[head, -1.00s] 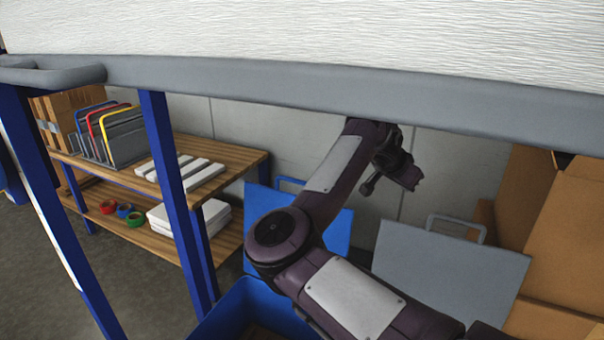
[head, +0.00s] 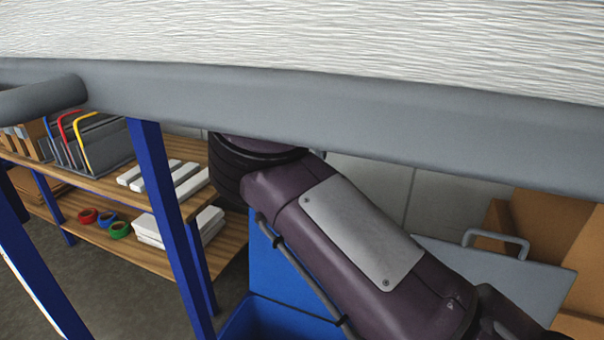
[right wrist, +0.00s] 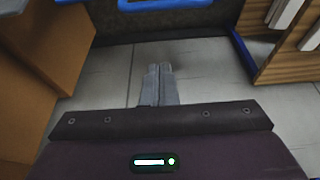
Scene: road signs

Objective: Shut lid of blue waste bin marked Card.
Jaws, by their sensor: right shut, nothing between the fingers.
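The blue bin (head: 270,322) is at the bottom of the head view, partly hidden by my right arm. Its blue lid (head: 268,262) stands open and upright behind it, also partly covered by the arm. I see no Card marking. In the right wrist view a blue loop like a handle (right wrist: 165,4) shows at the top edge. My right gripper (right wrist: 160,72) is shut and empty, in front of grey panels and apart from the blue loop. The gripper itself does not show in the head view. My left gripper is not in view.
A grey rail (head: 330,115) and white board cross the top of the head view, close to my arm. A wooden shelf (head: 105,185) stands left. A grey lid (head: 490,275) and cardboard boxes (head: 560,235) stand right; a brown box (right wrist: 40,70) shows in the wrist view.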

